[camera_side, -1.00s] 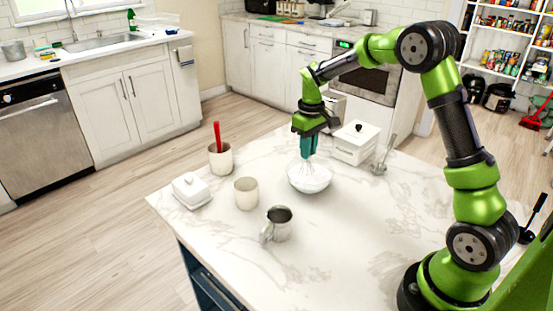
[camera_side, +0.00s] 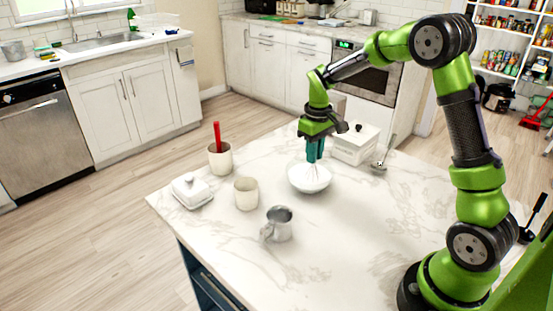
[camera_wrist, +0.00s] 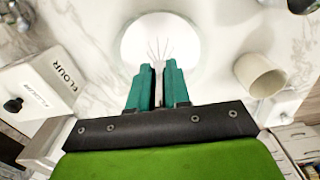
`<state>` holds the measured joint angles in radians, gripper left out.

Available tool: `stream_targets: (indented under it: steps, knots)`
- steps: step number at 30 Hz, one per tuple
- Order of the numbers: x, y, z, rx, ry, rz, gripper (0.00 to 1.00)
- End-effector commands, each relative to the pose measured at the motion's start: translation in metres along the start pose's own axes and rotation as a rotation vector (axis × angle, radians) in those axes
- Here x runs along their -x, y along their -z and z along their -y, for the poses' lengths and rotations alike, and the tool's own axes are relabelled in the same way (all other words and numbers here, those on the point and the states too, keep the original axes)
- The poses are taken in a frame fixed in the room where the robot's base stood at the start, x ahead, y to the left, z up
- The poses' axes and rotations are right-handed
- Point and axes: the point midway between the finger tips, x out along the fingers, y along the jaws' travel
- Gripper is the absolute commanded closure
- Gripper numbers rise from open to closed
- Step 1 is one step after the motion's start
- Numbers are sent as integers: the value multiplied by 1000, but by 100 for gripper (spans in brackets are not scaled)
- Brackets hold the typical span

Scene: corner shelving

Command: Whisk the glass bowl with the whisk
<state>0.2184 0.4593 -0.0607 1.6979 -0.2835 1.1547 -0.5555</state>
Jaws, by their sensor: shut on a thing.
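The glass bowl (camera_side: 309,180) stands on the marble island top, holding white contents. It also shows in the wrist view (camera_wrist: 187,33). My gripper (camera_side: 314,158) points down over the bowl, its teal fingers just above the rim. In the wrist view, my gripper (camera_wrist: 158,72) is shut on the whisk's thin handle. The whisk's wires (camera_wrist: 158,47) fan out over the white contents, inside the bowl's outline. Most of the handle is hidden between the fingers, and how deep the wires reach is unclear.
A white flour box (camera_side: 355,143) stands close behind the bowl at right, with a ladle-like utensil (camera_side: 382,160) beside it. A cream cup (camera_side: 246,193), metal pitcher (camera_side: 279,224), butter dish (camera_side: 192,191) and crock with red utensil (camera_side: 220,157) stand left and front. The front-right top is clear.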

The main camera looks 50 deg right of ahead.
Motion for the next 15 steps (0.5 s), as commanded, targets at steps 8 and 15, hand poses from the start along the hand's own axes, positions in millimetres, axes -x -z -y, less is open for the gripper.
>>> stream_targets:
  steps: [8,15]
  knots:
    - [0,14,-3,-1,0,0,100]
    - [0,14,-2,-1,1,0,100]
